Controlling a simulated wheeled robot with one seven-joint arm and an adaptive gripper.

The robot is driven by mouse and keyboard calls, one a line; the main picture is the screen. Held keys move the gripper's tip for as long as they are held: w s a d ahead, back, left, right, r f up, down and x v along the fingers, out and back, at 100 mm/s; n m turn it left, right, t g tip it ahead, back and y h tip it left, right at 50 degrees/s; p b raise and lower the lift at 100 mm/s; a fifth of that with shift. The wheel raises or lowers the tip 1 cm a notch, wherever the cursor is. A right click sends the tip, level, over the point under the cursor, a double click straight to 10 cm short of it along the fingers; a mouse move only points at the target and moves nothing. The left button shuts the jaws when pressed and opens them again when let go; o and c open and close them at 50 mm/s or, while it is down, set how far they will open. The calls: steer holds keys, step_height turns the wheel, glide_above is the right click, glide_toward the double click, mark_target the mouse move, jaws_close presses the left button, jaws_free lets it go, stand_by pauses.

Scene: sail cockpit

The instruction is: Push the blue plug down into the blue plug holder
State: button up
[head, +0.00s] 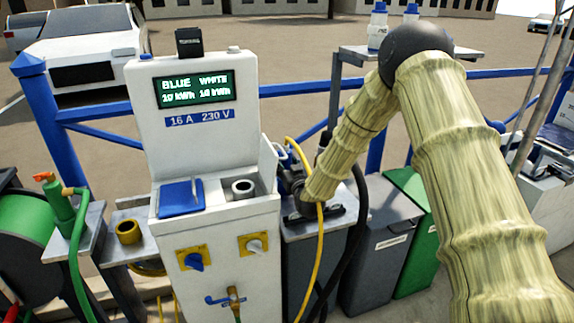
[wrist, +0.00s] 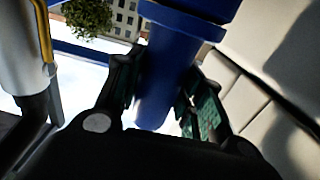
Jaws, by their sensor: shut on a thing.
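In the wrist view, my gripper (wrist: 160,105) has its two dark fingers on either side of a blue cylindrical part (wrist: 167,75) with a wider blue collar at the top. It looks like the blue plug, and the fingers are shut on it. In the head view, my gripper (head: 293,186) is just right of the white power pedestal, low over a grey stand (head: 305,228). My arm and gripper hide most of the plug there. I cannot make out the blue plug holder for certain, nor whether the plug is seated in it.
The white pedestal (head: 207,125) has a blue flap (head: 181,198) and a grey round socket (head: 243,187) on its ledge. A yellow cable (head: 318,245) and a black hose hang by my gripper. Grey and green bins (head: 378,250) stand to the right.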

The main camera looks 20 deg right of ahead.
steer(key=shift+f, duration=0.25)
steer(key=o, duration=0.9)
steer(key=shift+o, duration=0.2)
steer(key=shift+s, duration=0.1)
